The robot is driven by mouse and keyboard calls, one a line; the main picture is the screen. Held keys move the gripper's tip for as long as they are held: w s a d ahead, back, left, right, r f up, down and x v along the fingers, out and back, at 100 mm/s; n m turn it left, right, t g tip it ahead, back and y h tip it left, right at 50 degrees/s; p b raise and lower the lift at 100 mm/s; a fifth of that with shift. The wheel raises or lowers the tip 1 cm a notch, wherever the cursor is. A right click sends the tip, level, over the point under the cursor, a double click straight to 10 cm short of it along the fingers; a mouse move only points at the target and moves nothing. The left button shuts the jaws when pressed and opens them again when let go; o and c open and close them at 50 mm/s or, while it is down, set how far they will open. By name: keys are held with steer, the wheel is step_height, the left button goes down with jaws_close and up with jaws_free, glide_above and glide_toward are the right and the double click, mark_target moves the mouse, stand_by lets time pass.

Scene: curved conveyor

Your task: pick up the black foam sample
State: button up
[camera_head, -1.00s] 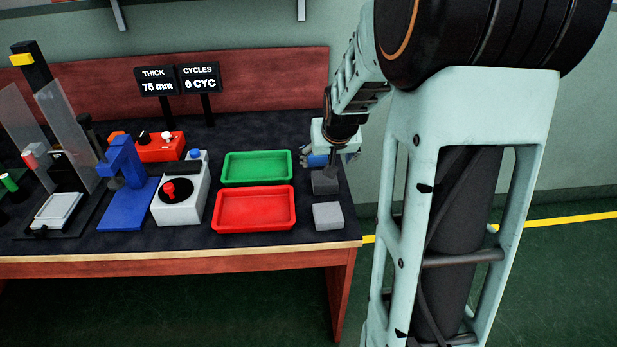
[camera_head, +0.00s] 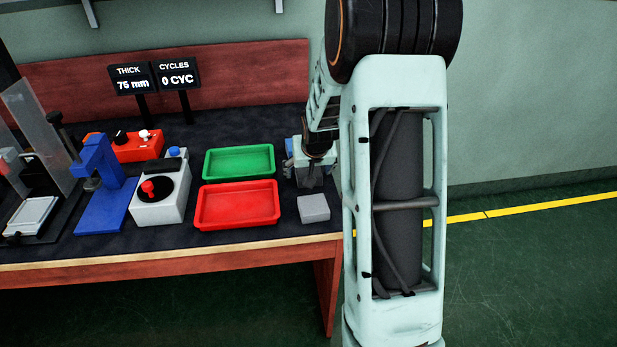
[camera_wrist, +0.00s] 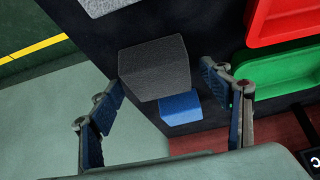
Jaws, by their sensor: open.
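The black foam sample (camera_wrist: 155,70) is a dark grey block on the dark bench top. In the wrist view it lies between and a little beyond my fingertips. In the head view the sample (camera_head: 312,182) is partly hidden under my gripper. My gripper (camera_wrist: 162,76) is open, with one finger on each side of the block; I cannot tell whether either pad touches it. In the head view my gripper (camera_head: 311,166) points down at the bench's right end. A blue block (camera_wrist: 181,107) lies right beside the sample, and a light grey block (camera_head: 313,208) sits in front of it.
A green tray (camera_head: 239,147) and a red tray (camera_head: 200,207) stand left of the blocks. A white device with a black dial (camera_head: 170,184) and a blue press (camera_head: 103,212) are further left. The bench's right edge is close to the blocks.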

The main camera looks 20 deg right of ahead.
steer(key=shift+w+f, duration=0.2)
steer(key=shift+f, duration=0.05)
steer(key=shift+c, duration=0.3)
steer(key=c, duration=0.8)
steer(key=shift+r, duration=0.1)
